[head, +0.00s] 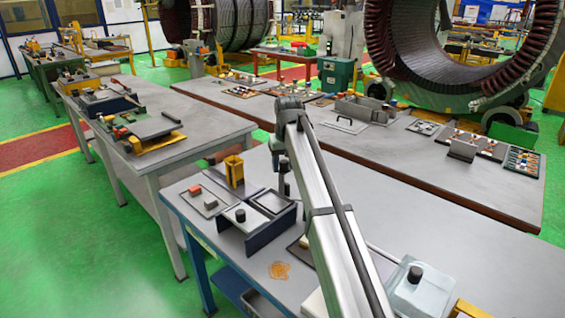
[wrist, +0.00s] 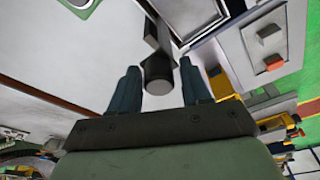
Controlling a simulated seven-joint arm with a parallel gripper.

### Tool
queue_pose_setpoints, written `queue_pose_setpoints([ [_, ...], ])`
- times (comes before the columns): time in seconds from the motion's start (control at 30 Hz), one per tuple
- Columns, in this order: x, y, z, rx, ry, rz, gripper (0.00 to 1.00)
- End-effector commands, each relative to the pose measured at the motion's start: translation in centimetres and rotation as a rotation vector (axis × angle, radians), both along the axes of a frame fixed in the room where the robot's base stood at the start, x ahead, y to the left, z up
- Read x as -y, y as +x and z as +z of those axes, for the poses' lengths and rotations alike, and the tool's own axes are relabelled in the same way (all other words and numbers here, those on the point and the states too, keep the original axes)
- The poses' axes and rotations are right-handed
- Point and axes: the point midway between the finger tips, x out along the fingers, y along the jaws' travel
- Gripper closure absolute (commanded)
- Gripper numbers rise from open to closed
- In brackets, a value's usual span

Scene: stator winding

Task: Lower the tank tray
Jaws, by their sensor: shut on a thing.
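My gripper (wrist: 160,90) points down at the bench in the wrist view, its two dark fingers on either side of a dark upright handle (wrist: 158,70). I take it to be the tank tray's handle. In the head view the end of my arm hangs over a dark-framed tray (head: 271,202), at the blue-walled tank (head: 262,233). The fingertips are small there, and the arm partly hides the area on the right. I cannot tell the tray's exact height against the tank. A pale plate with a black knob (head: 240,215) sits at the tank's left.
A flat plate with a red block (head: 195,190) lies left of the tank; the red block also shows in the wrist view (wrist: 273,62). A yellow holder (head: 235,170) stands behind. A pale container with a black knob (head: 415,275) is at the right.

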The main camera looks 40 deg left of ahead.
Motion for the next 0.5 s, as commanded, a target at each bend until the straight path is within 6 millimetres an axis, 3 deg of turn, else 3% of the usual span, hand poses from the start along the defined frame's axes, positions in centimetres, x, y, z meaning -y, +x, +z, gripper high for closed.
queue_pose_setpoints([
  [0.5,0.2,0.3,-2.1,0.005,-0.004,-0.005,0.70],
])
